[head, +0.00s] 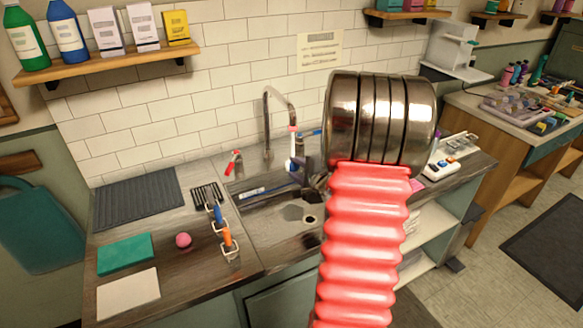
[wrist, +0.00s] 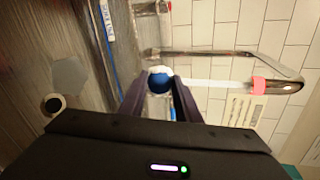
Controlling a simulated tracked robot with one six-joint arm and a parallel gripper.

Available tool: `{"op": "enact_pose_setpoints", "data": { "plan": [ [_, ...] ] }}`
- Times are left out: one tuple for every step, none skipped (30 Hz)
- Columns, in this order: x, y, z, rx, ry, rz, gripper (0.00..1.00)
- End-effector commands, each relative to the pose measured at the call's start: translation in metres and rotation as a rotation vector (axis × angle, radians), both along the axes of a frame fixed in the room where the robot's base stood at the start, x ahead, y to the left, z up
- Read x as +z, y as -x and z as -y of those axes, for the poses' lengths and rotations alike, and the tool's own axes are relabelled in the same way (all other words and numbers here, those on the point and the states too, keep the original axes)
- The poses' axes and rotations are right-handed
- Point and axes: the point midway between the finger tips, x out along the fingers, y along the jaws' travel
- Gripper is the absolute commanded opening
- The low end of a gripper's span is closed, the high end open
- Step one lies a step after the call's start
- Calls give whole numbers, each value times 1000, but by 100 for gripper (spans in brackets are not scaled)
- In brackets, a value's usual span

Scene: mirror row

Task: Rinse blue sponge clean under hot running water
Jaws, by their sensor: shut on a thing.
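The blue sponge (wrist: 160,78) is pinched between the two dark fingers of my gripper (wrist: 160,92) in the wrist view. Its face looks partly white; I cannot tell whether that is foam or water. In the head view the gripper (head: 306,171) holds the sponge (head: 290,165) above the sink (head: 270,215), below the spout. A pale stream runs from the pink-banded tip of the tap (head: 267,120) down to the sponge. The red tap handle (head: 234,161) is left of the tap. A blue handle (head: 311,132) shows partly at the right. My arm hides part of the sink.
On the left counter lie a grey ribbed mat (head: 138,198), a teal pad (head: 126,253), a white cloth (head: 128,293), a pink ball (head: 183,240) and a rack (head: 230,252) with blue and orange items. The drain (head: 310,219) is visible.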

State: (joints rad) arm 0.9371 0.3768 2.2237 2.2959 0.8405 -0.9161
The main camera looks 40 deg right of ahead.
Motion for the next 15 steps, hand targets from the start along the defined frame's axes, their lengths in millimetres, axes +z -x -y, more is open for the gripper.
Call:
{"op": "enact_pose_setpoints", "data": {
  "plan": [
    [0,0,1,0,0,0,9],
    [0,0,1,0,0,0,9],
    [0,1,2,-1,0,0,9],
    [0,1,3,-1,0,0,9],
    [0,1,3,-1,-1,0,9],
    [0,1,4,-1,0,1,9],
    [0,2,5,-1,0,1,9],
    [0,2,5,-1,0,1,9],
    [0,2,6,-1,0,1,9],
    [0,2,7,-1,0,1,9],
    [0,2,7,-1,0,1,9],
    [0,2,8,-1,0,1,9],
    [0,2,8,-1,0,1,9],
    [0,2,8,0,0,1,9],
    [0,2,8,0,0,1,9]
  ]
}}
